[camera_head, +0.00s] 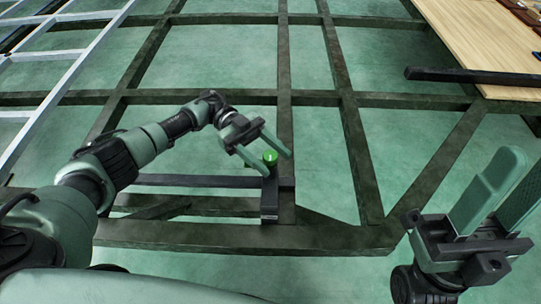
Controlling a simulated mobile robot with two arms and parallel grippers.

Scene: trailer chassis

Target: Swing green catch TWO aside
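The green catch (270,157) is a small bright green round knob on top of a dark upright block (269,195) on the chassis frame. I cannot read a number on it. My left gripper (277,163) is at the catch, with its two grey-green fingers apart. The green knob shows between the fingers; I cannot tell whether either finger touches it. My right gripper (525,170) is at the lower right, away from the catch, its fingers pointing up and apart with nothing between them.
The dark chassis beams (230,98) form a grid over a green floor (215,60). A dark crossbar (200,181) runs left from the block. A wooden deck (490,45) and a black bar (470,76) are at the upper right. A pale metal frame (50,97) is at the left.

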